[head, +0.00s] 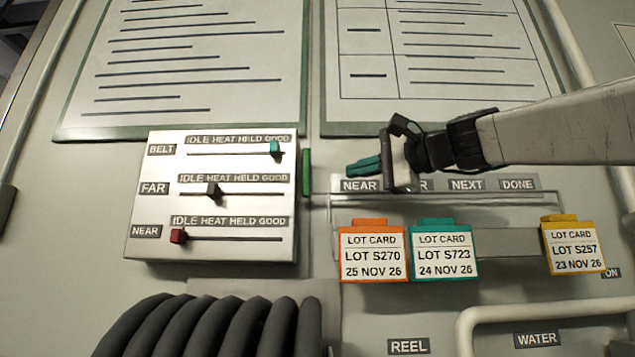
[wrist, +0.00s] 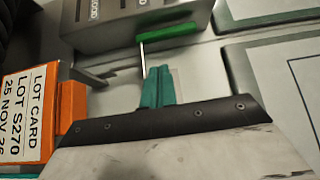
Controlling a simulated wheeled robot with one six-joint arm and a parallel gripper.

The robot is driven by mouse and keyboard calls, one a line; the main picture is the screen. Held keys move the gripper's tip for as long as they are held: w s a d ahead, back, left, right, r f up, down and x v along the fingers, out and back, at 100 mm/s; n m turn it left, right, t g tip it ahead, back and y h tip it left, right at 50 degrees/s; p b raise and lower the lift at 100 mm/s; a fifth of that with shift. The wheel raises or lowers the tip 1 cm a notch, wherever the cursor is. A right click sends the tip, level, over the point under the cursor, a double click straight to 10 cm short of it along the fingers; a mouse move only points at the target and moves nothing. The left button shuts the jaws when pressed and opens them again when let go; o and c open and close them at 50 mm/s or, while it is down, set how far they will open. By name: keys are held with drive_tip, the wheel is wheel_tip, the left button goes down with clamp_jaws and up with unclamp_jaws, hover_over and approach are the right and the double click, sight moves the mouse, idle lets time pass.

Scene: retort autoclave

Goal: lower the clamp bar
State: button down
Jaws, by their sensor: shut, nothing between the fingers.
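A thin grey bar (head: 450,193) runs across the front of the lot card rail, above the cards; I take it to be the clamp bar. A green piece (head: 306,172) stands at its left end, beside the slider box, and shows in the wrist view (wrist: 168,36) with a thin pale rod (wrist: 142,62) below it. My gripper (head: 364,166) has teal fingers, shut and empty, pointing left toward the green piece with a gap between. In the wrist view the fingertips (wrist: 158,80) are close to the rod; contact cannot be told. My gripper hides part of the labels.
Orange (head: 372,254), teal (head: 444,252) and yellow (head: 574,248) lot cards hang on the rail below. The white slider box (head: 215,195) stands at left. Black hoses (head: 220,325) and a pale pipe (head: 530,316) lie lower down. Paper sheets (head: 195,60) fill the upper panel.

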sight(319, 180)
drive_tip(key=shift+w, duration=0.1)
drive_tip(key=x, duration=0.9)
drive_tip(key=shift+a, duration=0.1)
drive_tip(key=shift+w+a, duration=0.2)
drive_tip(key=shift+a, duration=0.05)
drive_tip(key=shift+a, duration=0.1)
drive_tip(key=shift+s, duration=0.15)
